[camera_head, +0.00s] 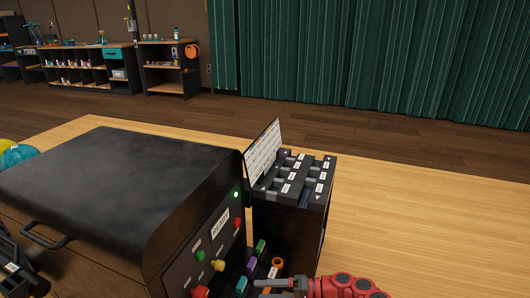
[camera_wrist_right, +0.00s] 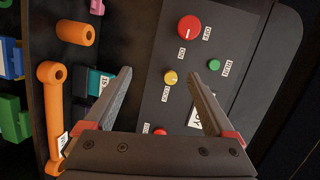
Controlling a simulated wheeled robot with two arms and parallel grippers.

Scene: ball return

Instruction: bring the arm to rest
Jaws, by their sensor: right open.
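My right arm (camera_head: 350,287) is red and comes in at the bottom right of the head view. Its grey gripper (camera_head: 268,287) points left, near the front panel of the black machine (camera_head: 120,165). In the wrist view the right gripper (camera_wrist_right: 159,74) is open, with nothing between its fingers. The panel fills the space beyond the fingers, with a red knob (camera_wrist_right: 189,28), a yellow knob (camera_wrist_right: 170,77) and a green button (camera_wrist_right: 214,65). A dark part, seemingly my left gripper (camera_head: 14,268), is cut off at the left edge; its jaws cannot be made out.
A black rack (camera_head: 290,225) with labelled slots and a printed card (camera_head: 263,152) stands beside the machine. Orange, purple and green pieces lie low near the panel; an orange bar (camera_wrist_right: 50,110) is left of the fingers. The wooden tabletop (camera_head: 420,215) is clear at right.

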